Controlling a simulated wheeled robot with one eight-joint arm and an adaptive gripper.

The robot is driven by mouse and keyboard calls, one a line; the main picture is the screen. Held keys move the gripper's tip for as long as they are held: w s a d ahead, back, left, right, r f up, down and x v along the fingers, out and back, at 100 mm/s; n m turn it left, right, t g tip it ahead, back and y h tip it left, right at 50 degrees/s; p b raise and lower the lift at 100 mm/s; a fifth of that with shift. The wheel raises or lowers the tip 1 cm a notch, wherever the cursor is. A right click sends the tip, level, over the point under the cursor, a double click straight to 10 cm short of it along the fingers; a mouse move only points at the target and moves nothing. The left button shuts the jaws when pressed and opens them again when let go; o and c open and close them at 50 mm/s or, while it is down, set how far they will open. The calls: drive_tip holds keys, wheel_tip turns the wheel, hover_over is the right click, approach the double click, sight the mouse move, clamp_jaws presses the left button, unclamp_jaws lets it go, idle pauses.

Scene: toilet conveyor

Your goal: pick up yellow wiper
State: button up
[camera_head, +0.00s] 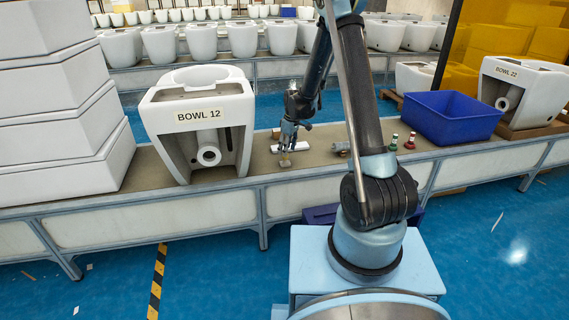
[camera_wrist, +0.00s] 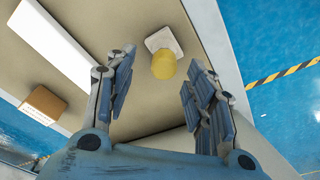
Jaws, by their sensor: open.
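The yellow wiper shows in the wrist view as a rounded yellow part (camera_wrist: 164,66) beside a pale, squarish part (camera_wrist: 163,41). It lies on the tan conveyor top (camera_wrist: 140,20) close to its edge. In the head view the wiper (camera_head: 285,163) is small, below my gripper and near the conveyor's front edge. My gripper (camera_wrist: 158,80) is open, with one finger on each side of the wiper in the wrist view. Nothing is held between the fingers. In the head view my gripper (camera_head: 287,146) points down; contact with the wiper cannot be told.
A white bar (camera_wrist: 55,38) and a brown block (camera_wrist: 43,104) lie left of the wiper in the wrist view. BOWL 12 (camera_head: 240,120) stands left of my gripper. Red and green small items (camera_head: 410,141) and a blue bin (camera_head: 450,115) stand to the right.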

sight(285, 159)
drive_tip(key=shift+a+f, duration=0.25)
drive_tip(key=shift+f, duration=1.1)
drive_tip(key=shift+a+f, duration=0.2)
drive_tip(key=shift+f, duration=1.1)
clamp_jaws()
